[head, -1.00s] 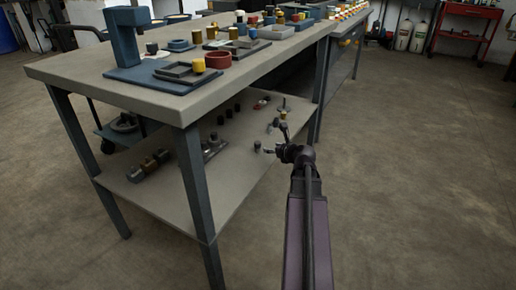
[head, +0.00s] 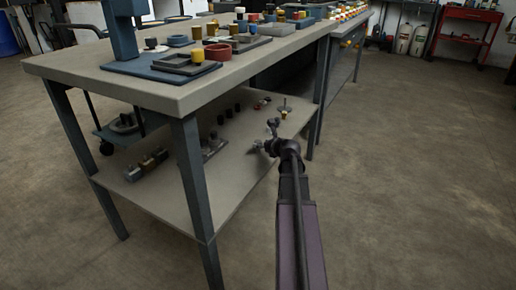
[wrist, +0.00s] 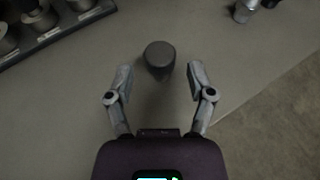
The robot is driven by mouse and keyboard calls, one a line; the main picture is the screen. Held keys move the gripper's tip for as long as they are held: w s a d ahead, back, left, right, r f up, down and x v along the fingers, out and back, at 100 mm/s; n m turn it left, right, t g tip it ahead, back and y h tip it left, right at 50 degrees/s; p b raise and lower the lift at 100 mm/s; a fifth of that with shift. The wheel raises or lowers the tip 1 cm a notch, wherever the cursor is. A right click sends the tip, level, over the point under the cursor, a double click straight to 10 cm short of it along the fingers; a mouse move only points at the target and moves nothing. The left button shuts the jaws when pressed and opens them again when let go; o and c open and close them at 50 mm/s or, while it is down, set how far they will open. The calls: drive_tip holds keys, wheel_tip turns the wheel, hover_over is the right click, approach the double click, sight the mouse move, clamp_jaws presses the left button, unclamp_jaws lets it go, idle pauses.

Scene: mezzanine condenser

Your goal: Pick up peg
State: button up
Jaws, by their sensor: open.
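A dark grey cylindrical peg (wrist: 159,60) stands on the lower shelf, seen from above in the wrist view. My gripper (wrist: 159,76) is open, with one finger on each side and the peg top showing between and slightly beyond the fingertips. No contact with the peg shows. In the head view my gripper (head: 256,147) is over the lower shelf (head: 235,190) near its right edge. The peg is hidden behind my gripper or too small to make out there.
A dark rack with metal cylinders (wrist: 38,17) is at the upper left of the wrist view. A small metal part (wrist: 243,10) lies at upper right. The shelf edge runs along the right. The tabletop (head: 190,92) overhangs the shelf, with a leg (head: 196,185) at the front corner.

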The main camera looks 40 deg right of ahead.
sight(259, 143)
drive_tip(key=shift+b+x, duration=0.95)
drive_tip(key=shift+x, duration=1.65)
clamp_jaws()
